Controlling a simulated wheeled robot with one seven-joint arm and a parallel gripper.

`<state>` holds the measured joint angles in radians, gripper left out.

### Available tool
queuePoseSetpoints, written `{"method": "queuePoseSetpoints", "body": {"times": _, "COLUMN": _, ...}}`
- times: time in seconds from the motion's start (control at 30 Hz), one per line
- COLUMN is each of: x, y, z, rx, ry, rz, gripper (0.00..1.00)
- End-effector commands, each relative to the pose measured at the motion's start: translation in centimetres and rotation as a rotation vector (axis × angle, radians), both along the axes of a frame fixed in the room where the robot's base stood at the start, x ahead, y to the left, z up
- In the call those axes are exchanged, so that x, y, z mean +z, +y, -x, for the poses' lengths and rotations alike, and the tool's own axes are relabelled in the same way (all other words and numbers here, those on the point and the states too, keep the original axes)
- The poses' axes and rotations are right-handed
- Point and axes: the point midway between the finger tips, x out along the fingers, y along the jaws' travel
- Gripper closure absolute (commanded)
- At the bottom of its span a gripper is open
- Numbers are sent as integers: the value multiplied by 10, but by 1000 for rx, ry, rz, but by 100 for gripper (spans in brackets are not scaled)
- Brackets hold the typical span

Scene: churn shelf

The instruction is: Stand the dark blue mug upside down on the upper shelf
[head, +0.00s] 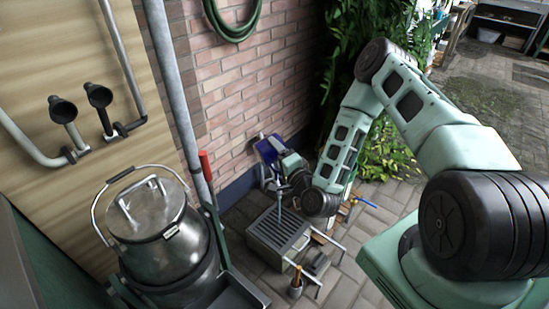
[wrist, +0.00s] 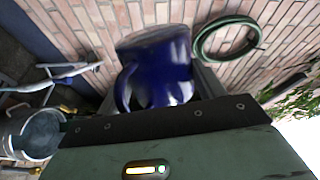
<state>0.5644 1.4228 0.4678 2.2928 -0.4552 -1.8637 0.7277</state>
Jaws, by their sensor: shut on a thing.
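The dark blue mug (wrist: 160,75) is between the fingers of my gripper (wrist: 158,85) in the wrist view. Its handle points left and down in that view, and a paler end shows at the top. I cannot tell for certain whether that end is the mouth or the base. In the head view the mug (head: 269,148) is a small blue patch by the brick wall, partly hidden by my gripper (head: 275,158). My gripper is shut on it and holds it in the air. I cannot make out the upper shelf clearly.
A grey slatted rack (head: 281,232) stands on the paving below my gripper. A large metal churn (head: 160,235) with a lid is at the left, near a grey pipe (head: 172,80). A green hose (head: 235,32) hangs on the brick wall. Plants (head: 345,60) grow behind my arm.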

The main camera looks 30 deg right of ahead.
Motion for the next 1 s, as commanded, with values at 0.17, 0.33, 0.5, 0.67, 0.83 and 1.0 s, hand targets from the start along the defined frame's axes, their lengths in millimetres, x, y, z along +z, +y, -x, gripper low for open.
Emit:
{"method": "queuePoseSetpoints", "body": {"times": 0.17, "x": -1, "y": 0, "z": 0, "rx": -1, "ry": 0, "rz": -187, "gripper": 59}}
{"method": "queuePoseSetpoints", "body": {"times": 0.33, "x": -2, "y": -2, "z": 0, "rx": -6, "ry": 0, "rz": -401, "gripper": 59}}
{"method": "queuePoseSetpoints", "body": {"times": 0.5, "x": -4, "y": -2, "z": 0, "rx": -6, "ry": -3, "rz": -790, "gripper": 59}}
{"method": "queuePoseSetpoints", "body": {"times": 0.67, "x": -5, "y": -2, "z": 0, "rx": -6, "ry": -5, "rz": -1163, "gripper": 59}}
{"method": "queuePoseSetpoints", "body": {"times": 0.83, "x": -6, "y": -2, "z": 0, "rx": -3, "ry": -6, "rz": -1560, "gripper": 59}}
{"method": "queuePoseSetpoints", "body": {"times": 1.0, "x": -1, "y": 0, "z": 0, "rx": 2, "ry": -2, "rz": -1754, "gripper": 59}}
